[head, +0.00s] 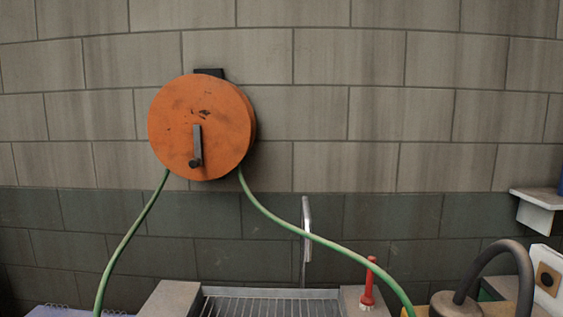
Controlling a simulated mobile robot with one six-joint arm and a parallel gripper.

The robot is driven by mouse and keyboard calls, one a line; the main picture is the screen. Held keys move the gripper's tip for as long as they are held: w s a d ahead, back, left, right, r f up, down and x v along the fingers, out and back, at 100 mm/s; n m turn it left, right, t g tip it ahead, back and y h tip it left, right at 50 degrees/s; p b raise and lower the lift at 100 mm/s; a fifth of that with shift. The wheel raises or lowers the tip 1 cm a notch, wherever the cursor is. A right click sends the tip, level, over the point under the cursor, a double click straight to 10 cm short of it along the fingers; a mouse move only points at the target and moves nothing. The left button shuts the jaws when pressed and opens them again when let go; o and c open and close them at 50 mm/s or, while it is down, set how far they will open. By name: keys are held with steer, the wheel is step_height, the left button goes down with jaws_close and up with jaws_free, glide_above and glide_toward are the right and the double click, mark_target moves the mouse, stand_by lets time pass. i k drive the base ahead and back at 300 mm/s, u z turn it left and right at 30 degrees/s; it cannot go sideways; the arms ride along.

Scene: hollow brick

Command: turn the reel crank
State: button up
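An orange round reel (220,125) is mounted on the brick wall, left of the middle in the head view. A dark bracket (212,73) shows behind its top edge. The reel crank (197,143) is a short grey arm on the reel's front face. It points down from near the centre, with a dark knob (195,163) at its lower end. A green hose (262,207) hangs from the reel in two strands, one to the lower left and one to the lower right. My gripper is not in view.
A metal grate (270,305) between stone blocks lies below, with a tap-like metal piece (306,228) above it. A red brush-like object (369,285), a dark curved pipe (500,255) and a small white shelf (537,207) are at right. The wall around the reel is clear.

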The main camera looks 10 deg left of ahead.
mark_target(194, 163)
steer(key=z, duration=1.95)
steer(key=k, duration=2.25)
steer(key=u, duration=2.25)
steer(key=i, duration=1)
steer(key=u, duration=0.05)
